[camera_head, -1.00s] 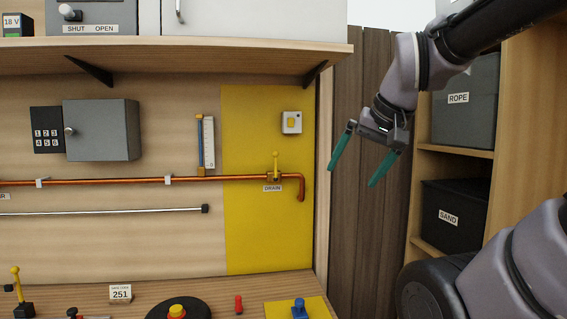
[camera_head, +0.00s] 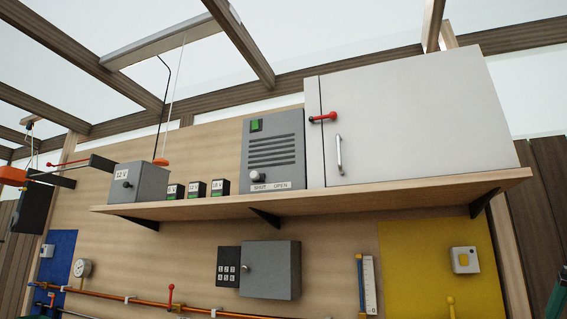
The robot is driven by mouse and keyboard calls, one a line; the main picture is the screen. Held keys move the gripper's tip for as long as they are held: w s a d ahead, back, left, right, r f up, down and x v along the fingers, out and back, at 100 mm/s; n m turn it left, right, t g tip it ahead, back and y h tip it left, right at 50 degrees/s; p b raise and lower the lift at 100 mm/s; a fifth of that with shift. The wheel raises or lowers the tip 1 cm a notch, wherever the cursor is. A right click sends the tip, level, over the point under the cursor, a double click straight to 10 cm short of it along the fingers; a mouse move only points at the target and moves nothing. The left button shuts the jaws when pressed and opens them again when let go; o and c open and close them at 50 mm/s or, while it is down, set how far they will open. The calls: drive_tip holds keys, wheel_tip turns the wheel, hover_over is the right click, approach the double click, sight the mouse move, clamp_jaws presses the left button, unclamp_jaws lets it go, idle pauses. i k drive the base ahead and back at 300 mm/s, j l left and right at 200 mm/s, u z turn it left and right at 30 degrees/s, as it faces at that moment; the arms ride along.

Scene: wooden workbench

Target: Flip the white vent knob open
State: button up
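The knob's white end is on the left, above SHUT. The box stands on the wooden shelf. Of my gripper, only part of a green finger (camera_head: 556,301) shows at the lower right edge, far right of and below the knob. The rest of my gripper is out of view.
A white cabinet (camera_head: 420,120) with a red latch (camera_head: 323,117) and a handle stands right of the vent box. Small black boxes (camera_head: 196,188) and a grey 12 V box (camera_head: 138,183) stand left of it. The shelf edge (camera_head: 330,202) runs below. A cord (camera_head: 168,110) hangs further left.

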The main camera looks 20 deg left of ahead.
sight(254, 175)
drive_tip(key=u, duration=1.4)
